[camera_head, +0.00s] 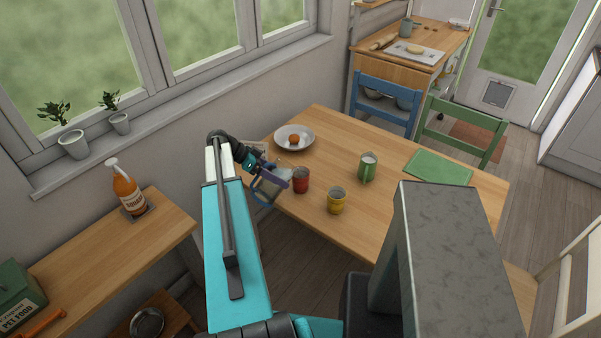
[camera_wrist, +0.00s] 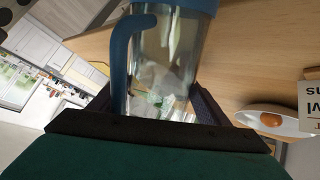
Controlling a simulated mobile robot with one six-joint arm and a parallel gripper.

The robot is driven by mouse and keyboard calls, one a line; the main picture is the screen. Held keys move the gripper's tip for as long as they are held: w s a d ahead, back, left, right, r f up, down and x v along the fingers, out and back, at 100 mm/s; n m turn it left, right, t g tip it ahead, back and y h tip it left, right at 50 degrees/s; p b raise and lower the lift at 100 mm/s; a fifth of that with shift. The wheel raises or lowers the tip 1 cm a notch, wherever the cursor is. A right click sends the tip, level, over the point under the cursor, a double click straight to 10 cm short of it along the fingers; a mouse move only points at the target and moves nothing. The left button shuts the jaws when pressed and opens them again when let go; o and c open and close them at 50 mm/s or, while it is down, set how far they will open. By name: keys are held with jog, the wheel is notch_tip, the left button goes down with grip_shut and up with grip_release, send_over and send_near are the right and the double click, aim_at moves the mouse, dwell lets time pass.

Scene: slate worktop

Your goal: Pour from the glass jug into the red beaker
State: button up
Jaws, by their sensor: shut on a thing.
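My gripper (camera_head: 266,176) is shut on the glass jug (camera_head: 285,174), at the left edge of the wooden table. The jug has clear walls and a blue handle and rim. In the wrist view the jug (camera_wrist: 165,62) stands between the two dark fingers (camera_wrist: 155,108). In the head view it looks tilted, its end close to the upper left of the red beaker (camera_head: 301,182). I cannot tell whether they touch or whether anything is flowing. The red beaker stands upright on the table; its inside is hard to make out. My gripper partly hides the jug.
A green mat (camera_head: 438,168) lies at the right. Blue (camera_head: 385,92) and green (camera_head: 465,112) chairs stand beyond the table.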

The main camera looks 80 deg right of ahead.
jog(key=shift+r+t+y+p, duration=0.35)
jog(key=shift+t+y+p, duration=0.2)
jog(key=shift+p, duration=1.1)
dwell(1.0)
jog(key=shift+f+h+b, duration=0.25)
jog(key=shift+f+b, duration=0.15)
jog(key=shift+b, duration=0.4)
jog(key=g+b, duration=0.1)
jog(key=b, duration=0.1)
jog(key=shift+f+h+b, duration=0.2)
jog(key=shift+h+b, duration=0.1)
jog(key=shift+b, duration=0.1)
jog(key=shift+r+g+h+b, duration=0.3)
jog(key=shift+g+b, duration=0.15)
jog(key=shift+b, duration=0.35)
jog(key=shift+r, duration=0.25)
jog(key=shift+w+a+m+g+h+b, duration=0.4)
jog(key=shift+g+b, duration=0.4)
jog(key=shift+b, duration=1.2)
jog(key=shift+w+a+m+g+h+b, duration=0.4)
jog(key=shift+g+b, duration=0.4)
jog(key=shift+b, duration=1.15)
jog(key=g+b, duration=0.1)
jog(key=b, duration=0.1)
jog(key=m+g+h+b, duration=0.1)
jog(key=b, duration=0.2)
jog(key=g+b, duration=0.1)
jog(key=b, duration=0.1)
jog(key=shift+w+a+f+b, duration=0.35)
jog(key=shift+w, duration=0.05)
